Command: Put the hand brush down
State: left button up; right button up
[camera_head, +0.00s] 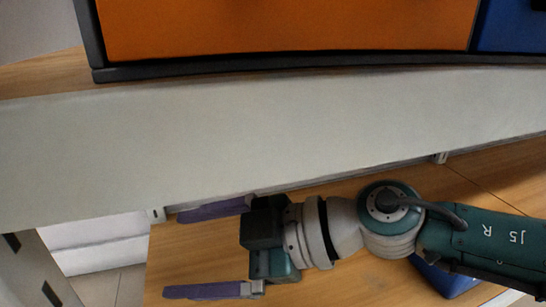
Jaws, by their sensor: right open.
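My right gripper (175,254) reaches in from the right with its purple fingers pointing left. The fingers are wide apart, and nothing shows between them except the wooden surface behind. I cannot make out a hand brush anywhere in the head view. My left gripper is not in view.
A wooden surface (195,264) lies behind and below my right arm. A long pale beam (250,135) crosses above it. Orange (290,25) and blue (510,28) fronts in a dark frame stand at the top. A blue object (447,279) is partly hidden by my arm.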

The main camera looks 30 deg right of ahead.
jog(key=w+d+r+m+t+h, duration=0.3)
jog(key=d+r+m+t+h, duration=0.2)
jog(key=r+m+t, duration=0.3)
jog(key=s+d+f+m+g+h, duration=0.2)
jog(key=s+d+m+g+h, duration=0.15)
jog(key=d+m+h, duration=0.35)
jog(key=s+a+f+n+g, duration=0.1)
jog(key=s+f+g, duration=0.3)
jog(key=s, duration=0.6)
jog(key=s+a+f+n+g+y, duration=0.1)
jog(key=s+f+g, duration=0.4)
jog(key=s, duration=0.5)
jog(key=shift+g+y, duration=0.3)
jog(key=shift+g, duration=0.25)
